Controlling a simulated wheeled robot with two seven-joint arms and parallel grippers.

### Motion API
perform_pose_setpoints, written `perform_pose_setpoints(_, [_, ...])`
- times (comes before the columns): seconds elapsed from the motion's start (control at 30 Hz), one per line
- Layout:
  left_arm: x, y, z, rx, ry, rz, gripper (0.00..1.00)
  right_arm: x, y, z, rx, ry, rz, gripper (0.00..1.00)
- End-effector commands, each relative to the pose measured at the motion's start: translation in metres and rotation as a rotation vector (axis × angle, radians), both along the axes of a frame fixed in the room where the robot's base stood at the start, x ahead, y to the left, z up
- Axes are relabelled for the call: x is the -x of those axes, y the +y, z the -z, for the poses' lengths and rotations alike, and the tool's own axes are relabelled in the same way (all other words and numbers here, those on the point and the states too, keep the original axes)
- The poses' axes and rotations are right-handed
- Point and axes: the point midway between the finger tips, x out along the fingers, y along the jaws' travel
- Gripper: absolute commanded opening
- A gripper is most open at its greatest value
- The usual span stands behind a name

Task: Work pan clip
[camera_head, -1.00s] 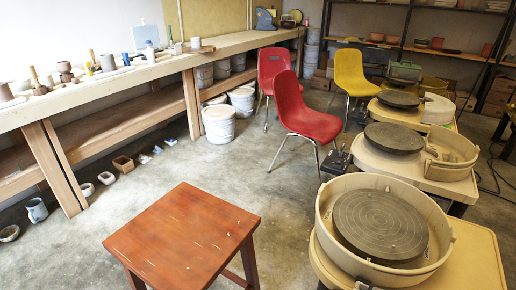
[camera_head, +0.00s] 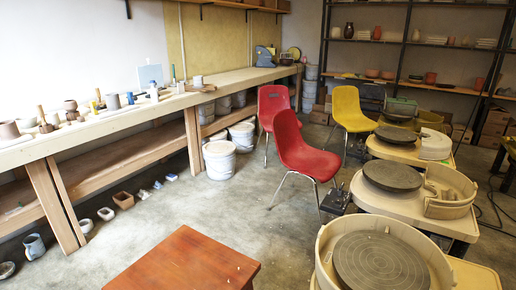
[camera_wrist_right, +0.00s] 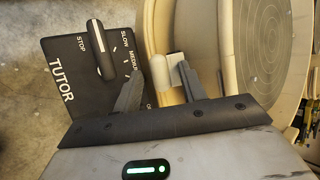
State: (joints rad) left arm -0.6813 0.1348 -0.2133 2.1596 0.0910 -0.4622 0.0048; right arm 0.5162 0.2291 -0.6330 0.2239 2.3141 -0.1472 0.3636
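The nearest pottery wheel has a cream splash pan (camera_head: 324,262) around a dark grey wheel head (camera_head: 381,262). The pan wall (camera_wrist_right: 158,30) and wheel head (camera_wrist_right: 245,35) also show in the right wrist view. A pale, round-ended upright piece (camera_wrist_right: 160,72), which looks like the pan clip, stands at the pan's outer side with a small whitish block (camera_wrist_right: 177,68) beside it. My right gripper (camera_wrist_right: 158,82) is open, with its dark fingers on either side of the pale piece. The right fingertip is close to the whitish block; I cannot tell if they touch. My left gripper is not in view.
A dark control box (camera_wrist_right: 75,75) marked TUTOR, with a lever (camera_wrist_right: 100,50), lies left of my right gripper. A red-brown stool (camera_head: 185,265) stands left of the near wheel. Red chairs (camera_head: 305,150) and further wheels (camera_head: 392,176) stand behind.

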Motion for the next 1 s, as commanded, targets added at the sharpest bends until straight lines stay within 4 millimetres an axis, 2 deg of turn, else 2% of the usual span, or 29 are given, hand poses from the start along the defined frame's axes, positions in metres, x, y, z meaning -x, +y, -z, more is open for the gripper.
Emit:
perform_pose_setpoints(0.23, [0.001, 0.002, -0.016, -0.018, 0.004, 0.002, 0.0, 0.009, -0.001, -0.015, 0.0, 0.001, 0.0, 0.41])
perform_pose_setpoints(0.47, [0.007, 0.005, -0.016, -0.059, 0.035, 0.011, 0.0, 0.021, -0.003, -0.029, 0.001, 0.0, 0.001, 0.41])
perform_pose_setpoints(0.8, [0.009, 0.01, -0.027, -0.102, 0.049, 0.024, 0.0, 0.039, -0.004, -0.049, 0.001, 0.001, 0.001, 0.41])
perform_pose_setpoints(1.0, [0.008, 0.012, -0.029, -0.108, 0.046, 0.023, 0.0, 0.046, -0.005, -0.054, 0.002, 0.0, 0.001, 0.41])
